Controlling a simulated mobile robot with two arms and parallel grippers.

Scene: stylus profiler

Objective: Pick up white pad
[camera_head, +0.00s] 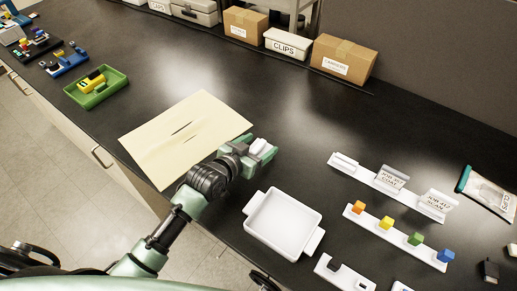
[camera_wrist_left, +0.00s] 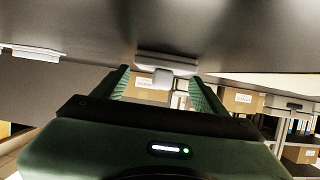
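A small white pad (camera_head: 258,146) shows between the green fingers of my left gripper (camera_head: 262,151) in the head view. The gripper is above the dark bench, just right of a cream sheet (camera_head: 185,135). In the left wrist view the white pad (camera_wrist_left: 165,64) lies across the gap between the fingertips (camera_wrist_left: 162,74), with a small white block at its middle. Part of the pad is hidden by the fingers in the head view. My right gripper cannot be made out.
A white tray (camera_head: 284,224) with two handles stands in front. To its right are a white card rack (camera_head: 378,184) and a strip (camera_head: 396,236) with coloured cubes. A green tray (camera_head: 96,88) is far left. Boxes (camera_head: 343,59) line the back. Bench between is clear.

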